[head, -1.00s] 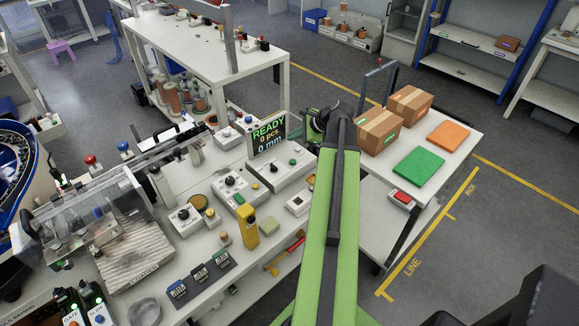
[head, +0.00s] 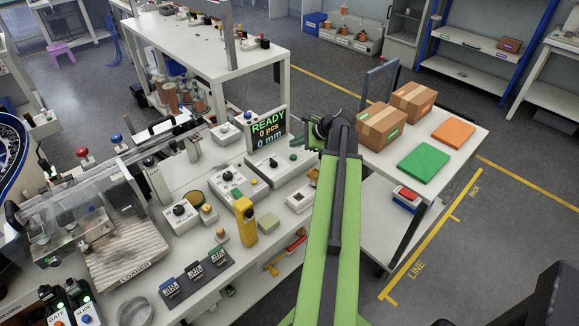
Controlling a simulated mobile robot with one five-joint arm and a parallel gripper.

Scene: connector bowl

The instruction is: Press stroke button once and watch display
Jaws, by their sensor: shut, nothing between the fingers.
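The display (head: 267,129) stands upright at the back of the white bench and reads READY, 0 pcs, 0 mm. Two dark control boxes with lit green lamps sit at the lower left. The left box (head: 55,302) reads GATE. The label of the right box (head: 83,303), which has a blue button, is too small to read surely. I cannot tell which button is the stroke button. My green arm reaches from the bottom edge up to a dark joint beside the display.
A clear-guarded machine (head: 88,232) stands at the left of the bench. Control boxes, a yellow upright device (head: 246,222) and several dark label blocks (head: 196,274) crowd the bench. Cardboard boxes (head: 381,125) and a green pad (head: 424,162) lie on the right table.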

